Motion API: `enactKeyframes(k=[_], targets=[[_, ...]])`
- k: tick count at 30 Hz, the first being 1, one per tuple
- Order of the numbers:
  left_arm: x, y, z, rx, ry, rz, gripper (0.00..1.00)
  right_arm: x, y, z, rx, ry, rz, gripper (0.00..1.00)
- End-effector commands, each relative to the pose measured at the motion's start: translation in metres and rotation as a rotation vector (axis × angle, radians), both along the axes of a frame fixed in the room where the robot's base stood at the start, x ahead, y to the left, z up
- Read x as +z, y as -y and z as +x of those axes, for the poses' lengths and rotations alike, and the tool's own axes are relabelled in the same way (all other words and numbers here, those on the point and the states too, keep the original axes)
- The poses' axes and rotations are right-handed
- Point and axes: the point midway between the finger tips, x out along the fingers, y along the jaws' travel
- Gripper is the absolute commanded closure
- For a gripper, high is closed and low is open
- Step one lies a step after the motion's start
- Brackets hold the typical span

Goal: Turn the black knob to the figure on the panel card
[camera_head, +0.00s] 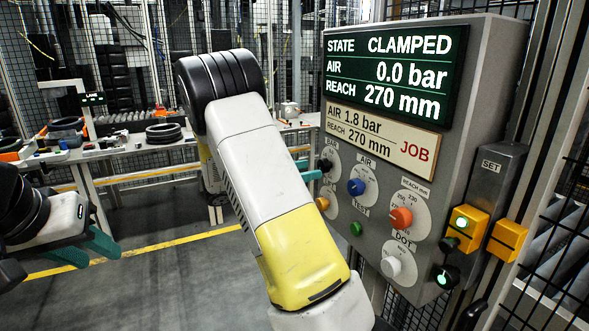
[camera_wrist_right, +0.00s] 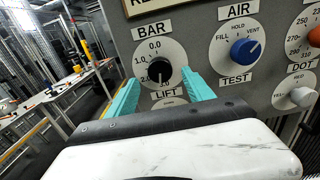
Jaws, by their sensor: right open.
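The black knob (camera_wrist_right: 157,72) sits on a white dial marked BAR, with 0.0 at the top and 1.0 at the left; I cannot tell its exact setting. In the right wrist view my right gripper (camera_wrist_right: 161,77) is open, its teal fingers on either side of the knob with gaps. In the head view my right arm partly hides that dial (camera_head: 330,163). The panel card (camera_head: 381,140) reads AIR 1.8 bar, REACH 270 mm, JOB. The screen (camera_head: 394,75) reads CLAMPED, AIR 0.0 bar, REACH 270 mm. My left gripper (camera_head: 95,252) is open and empty at the left.
The blue AIR knob (camera_wrist_right: 246,51) is right of the BAR dial. An orange REACH knob (camera_head: 401,218), a grey DOT knob (camera_head: 391,266) and a green TEST button (camera_head: 356,228) are lower. A SET box (camera_head: 495,165) stands right. A table (camera_head: 130,157) with tyres is behind.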

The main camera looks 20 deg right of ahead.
Motion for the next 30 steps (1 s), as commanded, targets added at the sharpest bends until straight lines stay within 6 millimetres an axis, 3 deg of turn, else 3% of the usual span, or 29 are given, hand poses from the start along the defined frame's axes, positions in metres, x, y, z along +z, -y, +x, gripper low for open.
enactKeyframes(k=[6,17,26,30], targets=[[0.000,0.000,0.000,0.000,0.000,0.000,0.64,0.000,0.028,0.002,-0.001,0.000,0.001,0.39],[0.000,0.000,0.000,0.000,0.000,0.000,0.64,0.000,0.035,0.003,0.000,0.000,0.002,0.39],[0.000,0.000,0.000,0.000,0.000,0.000,0.64,0.000,0.035,0.003,0.000,0.001,0.002,0.96],[0.000,0.000,0.000,0.000,0.000,0.000,0.64,0.000,0.035,0.003,0.001,0.003,0.002,1.00]])
